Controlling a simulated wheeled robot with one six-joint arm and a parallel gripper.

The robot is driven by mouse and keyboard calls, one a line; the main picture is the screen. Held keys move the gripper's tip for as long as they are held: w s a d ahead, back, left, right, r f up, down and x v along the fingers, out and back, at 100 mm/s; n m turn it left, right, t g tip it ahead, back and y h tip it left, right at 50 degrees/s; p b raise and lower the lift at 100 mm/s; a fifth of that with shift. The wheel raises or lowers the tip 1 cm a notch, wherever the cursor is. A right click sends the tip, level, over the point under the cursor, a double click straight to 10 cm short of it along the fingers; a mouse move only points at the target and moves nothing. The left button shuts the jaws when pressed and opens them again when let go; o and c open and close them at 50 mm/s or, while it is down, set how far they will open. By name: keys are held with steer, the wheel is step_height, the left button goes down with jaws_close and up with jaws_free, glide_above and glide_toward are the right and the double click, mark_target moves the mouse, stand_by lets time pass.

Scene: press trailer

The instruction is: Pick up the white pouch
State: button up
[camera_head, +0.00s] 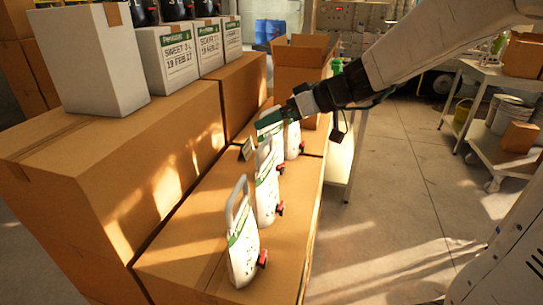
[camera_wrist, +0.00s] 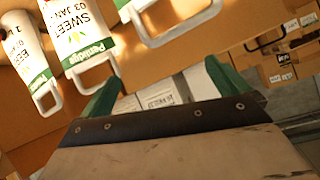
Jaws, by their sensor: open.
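Several white pouches with green bands, loop handles and red-and-black spouts stand in a row on a low cardboard box. In the head view the nearest pouch (camera_head: 243,254) is in front, a second pouch (camera_head: 267,193) is behind it, and a third pouch (camera_head: 293,140) is farther back. My gripper (camera_head: 257,135) is open, its green fingers around the height of the rear pouches' tops; I cannot tell whether it touches one. In the wrist view my gripper (camera_wrist: 163,76) has nothing clearly between its fingers. Pouches (camera_wrist: 85,35) and a large white handle (camera_wrist: 170,38) show above the fingers.
Tall cardboard boxes (camera_head: 140,165) on the left bear white cartons (camera_head: 90,58) and dark jugs. An open cardboard box (camera_head: 298,62) stands behind the row. A white shelf cart (camera_head: 487,145) is on the right. The floor (camera_head: 400,190) between is clear.

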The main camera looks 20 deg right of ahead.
mark_target(272, 109)
steer(key=w+d+f+t+h, duration=0.15)
steer(key=w+d+t, duration=0.25)
steer(key=w+d, duration=0.45)
steer(key=x, duration=0.9)
steer(key=shift+a+f, duration=0.35)
steer(key=shift+a, duration=0.1)
steer(key=shift+r, duration=0.15)
steer(key=c, duration=1.8)
steer(key=shift+o, duration=0.2)
steer(key=shift+r, duration=1.85)
steer(key=s+d, duration=0.3)
steer(key=s, duration=0.4)
steer(key=s+d+r, duration=0.1)
steer(key=s+d, duration=0.2)
steer(key=s, duration=0.4)
steer(key=shift+s+d+r, duration=0.15)
steer(key=shift+s+d, duration=0.1)
steer(key=shift+d, duration=0.05)
